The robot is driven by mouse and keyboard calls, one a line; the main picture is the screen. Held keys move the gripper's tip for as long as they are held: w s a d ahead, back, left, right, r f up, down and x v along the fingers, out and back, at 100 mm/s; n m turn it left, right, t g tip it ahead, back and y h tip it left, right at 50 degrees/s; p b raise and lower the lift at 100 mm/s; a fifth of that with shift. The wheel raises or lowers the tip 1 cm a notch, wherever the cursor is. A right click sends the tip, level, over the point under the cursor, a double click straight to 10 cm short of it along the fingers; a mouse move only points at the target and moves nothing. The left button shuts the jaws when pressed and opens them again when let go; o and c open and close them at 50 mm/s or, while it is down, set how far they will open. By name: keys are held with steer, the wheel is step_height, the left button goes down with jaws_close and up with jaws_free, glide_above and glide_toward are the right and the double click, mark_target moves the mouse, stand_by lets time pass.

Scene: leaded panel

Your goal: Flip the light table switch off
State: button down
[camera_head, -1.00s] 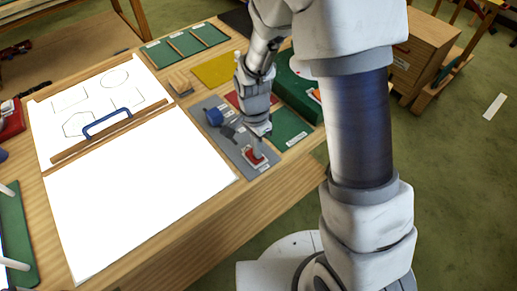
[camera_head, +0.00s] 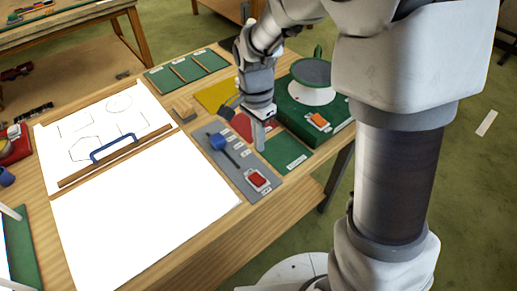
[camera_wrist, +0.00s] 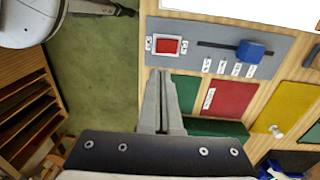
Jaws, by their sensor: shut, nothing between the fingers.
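The red rocker switch (camera_head: 258,179) sits in a white frame on the grey control panel (camera_head: 232,168), along the right side of the light table (camera_head: 140,215). In the wrist view the switch (camera_wrist: 168,46) shows whole and uncovered; which way it is tilted I cannot tell. The light table's surface looks bright white. My gripper (camera_head: 260,146) is shut and empty, over the green and red mats behind the switch and apart from it. In the wrist view my fingertips (camera_wrist: 161,73) point toward the switch, below it in the picture.
A blue slider knob (camera_head: 218,142) shares the panel. A green machine with an orange switch (camera_head: 318,121) stands close right of my gripper. Wooden blocks (camera_head: 184,110) lie behind the panel.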

mark_target(261, 179)
steer(key=shift+r, duration=0.2)
steer(key=shift+w+f, duration=0.1)
steer(key=shift+w+a+g+h+b, duration=0.2)
steer(key=shift+w+a+g+b, duration=0.15)
steer(key=shift+w+b, duration=0.15)
steer(key=shift+w+a+g+h+b, duration=0.25)
steer(key=shift+w+a+b, duration=0.1)
steer(key=shift+w, duration=0.25)
steer(key=f, duration=0.4)
steer(key=s+d+f, duration=0.1)
steer(key=f, duration=0.4)
steer(key=s+f, duration=0.1)
steer(key=f, duration=0.3)
steer(key=shift+s+d+f, duration=0.15)
steer(key=shift+d+f, duration=0.15)
